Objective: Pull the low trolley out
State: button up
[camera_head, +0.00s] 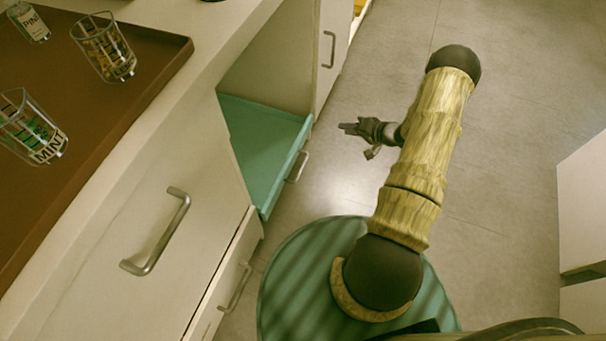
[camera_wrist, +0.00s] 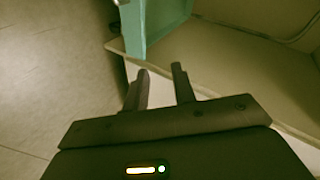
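The low trolley (camera_head: 262,140) is a teal, tray-like unit in the open bay under the counter, with a metal bar handle (camera_head: 298,167) on its front. My gripper (camera_head: 347,128) is to the right of the handle in the head view, over the floor and apart from the trolley. In the wrist view its two dark fingers (camera_wrist: 161,72) stand apart with nothing between them.
A counter carries a brown tray (camera_head: 130,108) with glass holders (camera_head: 104,50) and labelled bottles. Drawer handles (camera_head: 157,232) stick out below it, and a cabinet door (camera_head: 331,50) flanks the bay. A white cabinet (camera_head: 585,205) stands at right. The floor (camera_head: 500,110) between is clear.

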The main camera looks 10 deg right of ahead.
aim_at(303, 164)
jog(key=s+f+m+y+b, duration=0.1)
jog(key=s+f+b, duration=0.3)
jog(key=f, duration=0.4)
jog(key=s+a+f+m+y+b, duration=0.1)
jog(key=s+f+y+b, duration=0.2)
jog(key=f, duration=0.5)
jog(key=shift+s+a+y+b, duration=0.25)
jog(key=shift+s+y+b, duration=0.15)
jog(key=shift+s, duration=0.2)
jog(key=b+x, duration=0.6)
jog(key=x, duration=1.1)
jog(key=shift+w+a+b, duration=0.15)
jog(key=shift+w+b, duration=0.1)
jog(key=shift+b, duration=0.1)
grip_shut()
